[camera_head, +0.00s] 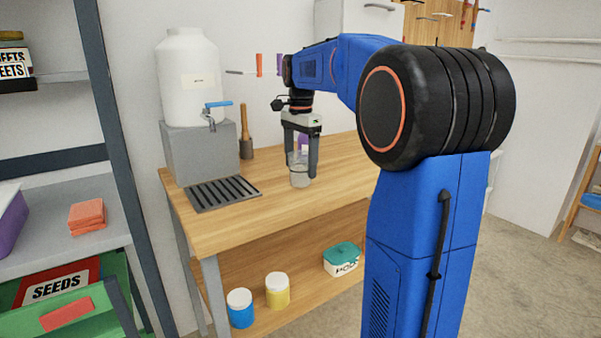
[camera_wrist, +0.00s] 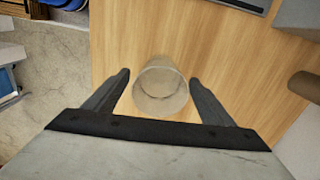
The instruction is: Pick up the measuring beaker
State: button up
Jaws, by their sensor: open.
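The measuring beaker (camera_head: 300,178) is a clear, see-through cup standing upright on the wooden workbench (camera_head: 270,209). In the wrist view the beaker (camera_wrist: 160,90) sits between the two fingers of my gripper (camera_wrist: 159,84), with a gap showing on each side. In the head view my gripper (camera_head: 302,168) points down over the beaker with one finger on either side. My gripper is open and holds nothing. The finger partly covers the beaker in the head view.
A white water container (camera_head: 188,75) with a blue-handled tap stands on a grey block (camera_head: 200,152) at the back left, behind a black drip grate (camera_head: 222,193). A wooden-handled tool (camera_head: 246,135) stands near it. The bench front is clear.

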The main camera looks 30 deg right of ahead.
jog(key=shift+f, duration=0.1)
jog(key=shift+c, duration=0.4)
jog(key=c, duration=1.1)
jog(key=shift+o, duration=0.2)
